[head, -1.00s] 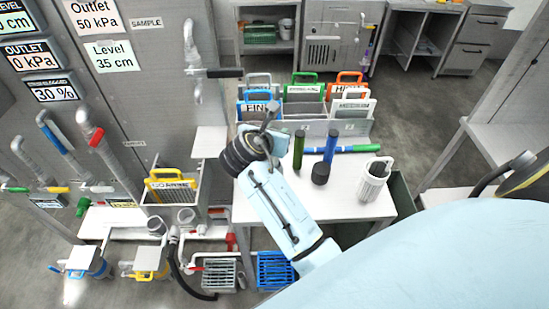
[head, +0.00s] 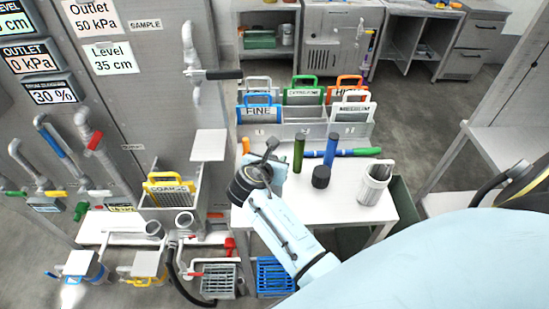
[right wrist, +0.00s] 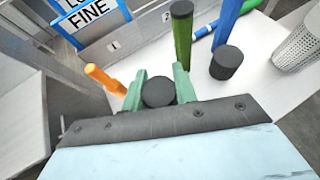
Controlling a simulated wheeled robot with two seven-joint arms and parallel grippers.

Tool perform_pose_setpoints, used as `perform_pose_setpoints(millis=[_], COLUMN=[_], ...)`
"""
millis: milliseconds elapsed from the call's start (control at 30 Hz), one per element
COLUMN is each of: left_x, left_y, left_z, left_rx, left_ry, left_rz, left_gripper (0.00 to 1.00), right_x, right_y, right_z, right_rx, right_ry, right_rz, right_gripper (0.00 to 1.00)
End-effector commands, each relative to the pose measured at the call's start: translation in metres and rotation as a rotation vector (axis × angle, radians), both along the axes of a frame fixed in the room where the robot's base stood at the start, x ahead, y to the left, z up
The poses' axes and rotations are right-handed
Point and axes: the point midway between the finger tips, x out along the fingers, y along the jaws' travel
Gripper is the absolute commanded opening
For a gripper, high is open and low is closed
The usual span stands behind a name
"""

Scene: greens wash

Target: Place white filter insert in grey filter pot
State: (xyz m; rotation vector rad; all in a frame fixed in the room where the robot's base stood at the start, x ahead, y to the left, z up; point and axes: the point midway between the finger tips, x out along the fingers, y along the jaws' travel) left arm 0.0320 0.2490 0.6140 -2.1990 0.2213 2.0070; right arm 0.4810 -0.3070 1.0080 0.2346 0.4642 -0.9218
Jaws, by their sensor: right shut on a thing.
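The white filter insert (head: 376,186) stands upright at the right end of the white table, a perforated basket with a handle; part of it shows in the right wrist view (right wrist: 299,50). My right gripper (head: 272,170) is over the table's left part, well left of the insert. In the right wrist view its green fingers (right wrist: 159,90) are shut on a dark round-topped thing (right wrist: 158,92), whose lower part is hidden. Grey open-topped pots (head: 184,219) stand at the pipework on the left; I cannot tell which is the filter pot. My left gripper is out of view.
Green (head: 299,151) and blue (head: 331,150) cylinders and a short black cylinder (head: 321,177) stand between gripper and insert. An orange handle (head: 246,146) is close to the gripper. A rack of labelled panels (head: 303,128) lines the table's back.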

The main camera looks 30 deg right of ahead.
Motion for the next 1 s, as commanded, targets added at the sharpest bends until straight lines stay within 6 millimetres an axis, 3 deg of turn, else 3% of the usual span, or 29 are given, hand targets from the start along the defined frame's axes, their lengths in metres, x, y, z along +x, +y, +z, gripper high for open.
perform_pose_setpoints(millis=[33, 67, 200, 567, 1000], left_x=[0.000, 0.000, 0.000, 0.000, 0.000], left_y=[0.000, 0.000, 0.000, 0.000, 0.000], left_z=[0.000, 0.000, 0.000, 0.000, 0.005], left_rx=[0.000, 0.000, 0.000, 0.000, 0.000], left_ry=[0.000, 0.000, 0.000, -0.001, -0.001], left_rz=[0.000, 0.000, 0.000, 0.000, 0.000], left_gripper=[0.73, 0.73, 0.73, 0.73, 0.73], right_x=[0.000, 0.000, 0.000, 0.000, -0.044], right_y=[0.000, 0.000, 0.000, 0.001, 0.062], right_z=[-0.002, -0.001, -0.001, 0.003, 0.043], right_rx=[-0.002, -0.001, 0.000, 0.001, 0.002], right_ry=[0.001, 0.001, 0.000, -0.002, -0.001], right_rz=[0.001, 0.000, 0.000, 0.000, 0.001], right_gripper=[0.00, 0.32, 0.50, 0.50, 0.50])
